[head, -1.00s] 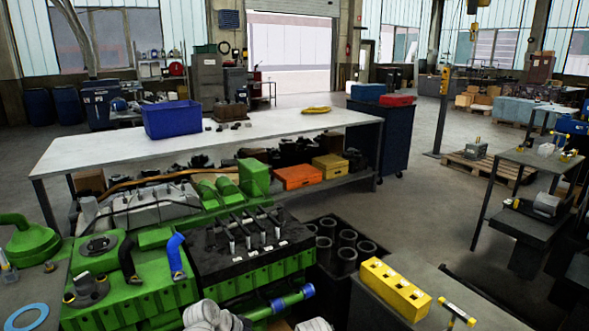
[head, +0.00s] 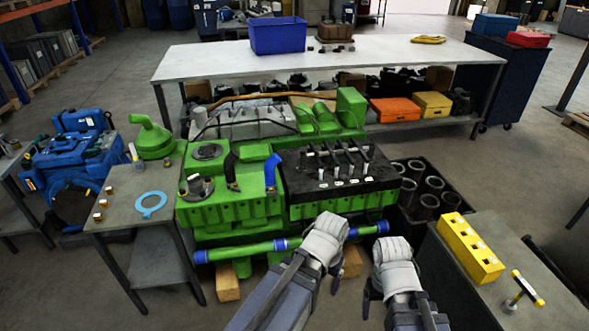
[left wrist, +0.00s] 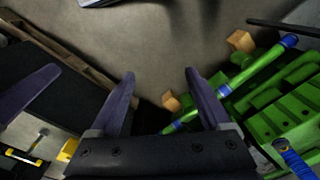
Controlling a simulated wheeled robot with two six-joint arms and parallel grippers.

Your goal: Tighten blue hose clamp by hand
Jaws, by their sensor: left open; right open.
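In the head view a short bent blue hose (head: 271,170) stands on top of the green engine (head: 230,212); its clamp is too small to make out clearly. In the left wrist view the blue hose (left wrist: 297,163) shows at the lower right corner, with a dark band near its end. My left gripper (head: 325,238) is in front of the engine, to the right of the hose and apart from it. Its two fingers are spread and empty in the left wrist view (left wrist: 162,88). My right gripper (head: 390,260) is open, to the right of the left one.
A green pipe with blue sleeves (head: 255,249) runs along the engine's front. A side table (head: 125,215) with a blue ring (head: 151,205) is at left. A yellow block (head: 470,249) and a T-handled tool (head: 526,288) are on the right bench. Floor is free at lower left.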

